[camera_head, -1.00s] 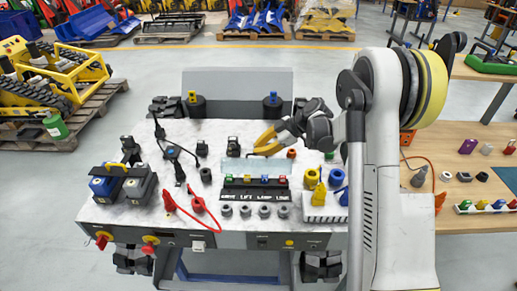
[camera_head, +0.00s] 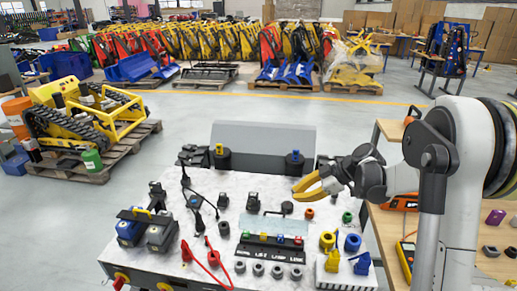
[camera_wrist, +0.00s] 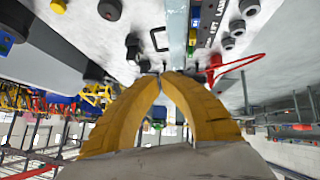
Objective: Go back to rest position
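My gripper (camera_head: 294,194) has two yellow curved fingers. It is held above the workbench (camera_head: 170,262), towards its back edge, and points left in the head view. In the wrist view the fingertips (camera_wrist: 161,74) come together, with an arch-shaped gap behind them. Nothing is held between them. My arm reaches in from the right of the head view, bent at the elbow.
Below my gripper, the bench carries a block with coloured buttons (camera_head: 270,240), red cables (camera_head: 212,262), a two-part blue and grey unit (camera_head: 159,236) and several small fittings. A wooden table (camera_head: 385,225) stands at right. Floor to the left is clear before a pallet (camera_head: 112,165).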

